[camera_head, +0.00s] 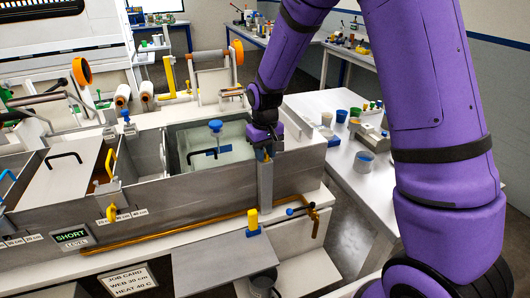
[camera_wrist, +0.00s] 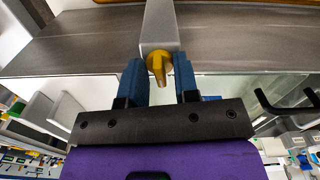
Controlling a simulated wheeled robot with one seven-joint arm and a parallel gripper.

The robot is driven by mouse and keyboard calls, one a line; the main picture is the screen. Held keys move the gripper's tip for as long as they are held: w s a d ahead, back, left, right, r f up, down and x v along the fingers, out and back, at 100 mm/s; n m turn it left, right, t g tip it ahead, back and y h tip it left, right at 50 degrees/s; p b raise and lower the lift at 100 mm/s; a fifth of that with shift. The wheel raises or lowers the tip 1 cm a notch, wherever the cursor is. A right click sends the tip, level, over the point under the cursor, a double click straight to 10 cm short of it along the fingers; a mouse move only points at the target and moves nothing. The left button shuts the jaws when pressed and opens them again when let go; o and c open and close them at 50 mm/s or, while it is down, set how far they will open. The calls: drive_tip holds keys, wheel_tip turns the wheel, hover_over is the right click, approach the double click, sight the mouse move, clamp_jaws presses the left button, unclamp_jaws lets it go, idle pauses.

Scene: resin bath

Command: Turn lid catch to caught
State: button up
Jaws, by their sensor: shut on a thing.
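The yellow catch (camera_wrist: 158,66) sits at the end of a grey upright post (camera_wrist: 160,22) on the bath wall. My gripper (camera_wrist: 157,80) has its two blue fingers on either side of the catch and is shut on it. In the head view my gripper (camera_head: 264,147) reaches down at the bath's right end, over the post (camera_head: 265,185), and hides most of the catch. Left of it lies a pale lid or cover (camera_head: 225,155) inside the bath, with a blue knob (camera_head: 215,125) above it. The catch's exact turn is hard to tell.
A grey bath wall (camera_head: 190,210) runs along the front, with a yellow pipe (camera_head: 170,232) below it. A yellow-topped blue fitting (camera_head: 252,222) and a blue-knobbed lever (camera_head: 292,211) stand near the post. A white side table (camera_head: 345,170) holds cups at right.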

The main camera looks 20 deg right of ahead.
drive_tip(key=shift+m, duration=0.6)
drive_tip(key=o, duration=0.6)
drive_tip(key=shift+c, duration=0.2)
wheel_tip(320, 180, up, 11)
idle(0.5)
